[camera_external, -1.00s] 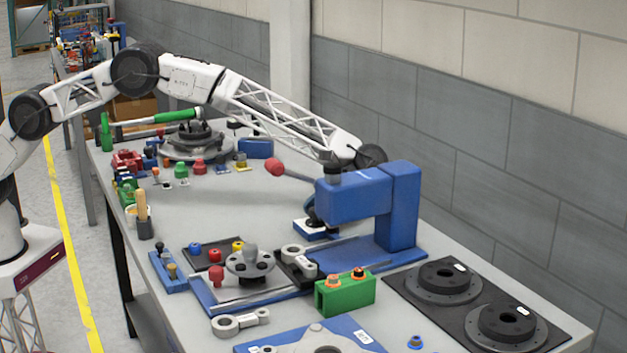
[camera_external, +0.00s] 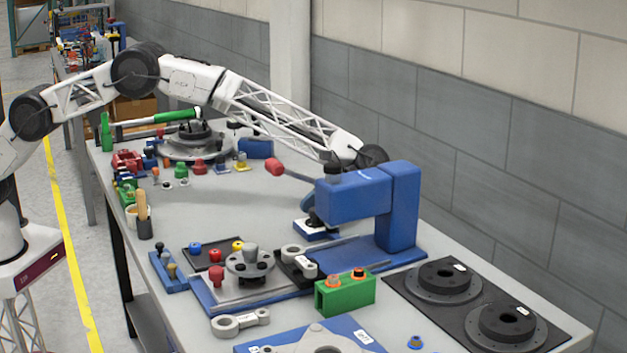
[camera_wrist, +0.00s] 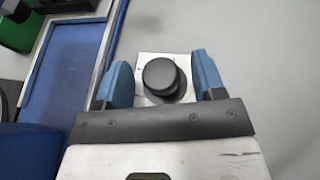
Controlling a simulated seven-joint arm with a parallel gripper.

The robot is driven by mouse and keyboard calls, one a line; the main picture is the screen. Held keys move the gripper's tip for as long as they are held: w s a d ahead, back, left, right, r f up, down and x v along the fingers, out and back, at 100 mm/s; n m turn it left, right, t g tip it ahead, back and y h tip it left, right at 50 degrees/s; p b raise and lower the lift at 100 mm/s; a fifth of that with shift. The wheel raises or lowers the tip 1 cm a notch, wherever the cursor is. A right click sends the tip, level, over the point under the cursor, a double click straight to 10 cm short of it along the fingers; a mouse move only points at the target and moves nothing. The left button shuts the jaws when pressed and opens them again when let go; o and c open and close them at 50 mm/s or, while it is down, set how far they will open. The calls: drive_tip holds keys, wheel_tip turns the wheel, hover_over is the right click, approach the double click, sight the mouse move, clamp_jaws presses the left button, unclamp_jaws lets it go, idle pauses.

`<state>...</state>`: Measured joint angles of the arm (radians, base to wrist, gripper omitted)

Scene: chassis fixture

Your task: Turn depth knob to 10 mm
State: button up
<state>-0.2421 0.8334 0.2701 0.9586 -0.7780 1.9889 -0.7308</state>
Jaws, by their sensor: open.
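The depth knob is a round black knob (camera_wrist: 160,78) on a pale square plate (camera_wrist: 148,62) in the wrist view. My gripper (camera_wrist: 161,68) is open, with one blue finger on each side of the knob. A gap shows between the knob and each finger. In the external view the small blue block with the white plate (camera_external: 316,231) stands beside the blue press (camera_external: 352,196). My gripper is mostly hidden behind the press head there. I cannot read any scale or setting on the knob.
The blue press column (camera_external: 404,208) stands close to my wrist. Its red-tipped lever (camera_external: 275,167) sticks out to the left. A green block (camera_external: 345,293) and a grey flanged part (camera_external: 250,266) lie in front. The grey bench left of the press is mostly clear.

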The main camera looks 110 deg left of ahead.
drive_tip(key=shift+r, duration=0.15)
drive_tip(key=shift+r, duration=1.7)
drive_tip(key=s+d+r, duration=0.1)
drive_tip(key=s+d, duration=0.1)
drive_tip(key=s, duration=1.4)
drive_tip(key=shift+r, duration=0.15)
drive_tip(key=shift+d, duration=0.1)
